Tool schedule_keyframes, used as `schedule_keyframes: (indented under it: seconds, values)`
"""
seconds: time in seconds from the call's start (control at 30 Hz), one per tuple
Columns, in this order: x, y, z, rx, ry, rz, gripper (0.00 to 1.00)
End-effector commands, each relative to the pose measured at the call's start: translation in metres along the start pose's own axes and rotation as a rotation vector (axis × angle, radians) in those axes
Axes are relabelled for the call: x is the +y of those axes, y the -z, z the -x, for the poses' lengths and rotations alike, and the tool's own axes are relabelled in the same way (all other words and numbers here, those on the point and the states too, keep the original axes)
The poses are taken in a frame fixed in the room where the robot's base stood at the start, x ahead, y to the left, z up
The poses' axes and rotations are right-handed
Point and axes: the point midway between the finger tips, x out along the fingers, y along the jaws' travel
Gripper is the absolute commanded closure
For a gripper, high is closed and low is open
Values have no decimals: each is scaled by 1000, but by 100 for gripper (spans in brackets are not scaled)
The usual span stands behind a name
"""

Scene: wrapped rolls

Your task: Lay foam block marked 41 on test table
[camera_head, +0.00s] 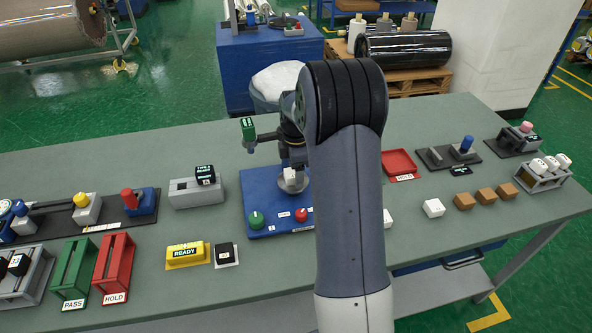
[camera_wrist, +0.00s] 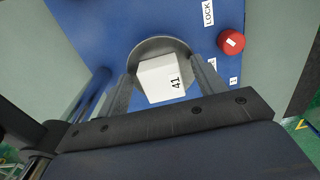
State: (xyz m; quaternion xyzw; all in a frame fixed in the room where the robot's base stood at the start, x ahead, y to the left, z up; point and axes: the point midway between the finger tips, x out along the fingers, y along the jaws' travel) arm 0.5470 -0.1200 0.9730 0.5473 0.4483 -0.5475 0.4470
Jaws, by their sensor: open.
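The white foam block (camera_wrist: 162,82) marked 41 sits on a round grey disc (camera_wrist: 158,43) on a blue base (camera_wrist: 110,25) in the wrist view. In the head view the disc (camera_head: 293,187) is partly hidden by my arm, on the blue base (camera_head: 262,190). My gripper (camera_wrist: 165,70) is open, with one finger on each side of the block. Whether the fingers touch it I cannot tell.
The base carries a green knob (camera_head: 256,219) and a red button (camera_head: 301,214); the red button (camera_wrist: 231,41) also shows in the wrist view. A screen on a post (camera_head: 248,129) stands close to my gripper.

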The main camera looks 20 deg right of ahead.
Motion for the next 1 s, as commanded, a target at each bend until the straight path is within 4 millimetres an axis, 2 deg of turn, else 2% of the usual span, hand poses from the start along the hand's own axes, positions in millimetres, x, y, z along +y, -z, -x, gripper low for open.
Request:
schedule_keyframes:
  seconds: [0.13, 0.5, 0.7, 1.0]
  values:
    - [1, 0, 19, 0, -5, 0, 34]
    - [1, 0, 89, 0, -5, 0, 34]
    - [0, 0, 104, 0, -2, 0, 34]
    - [0, 0, 104, 0, 0, 0, 34]
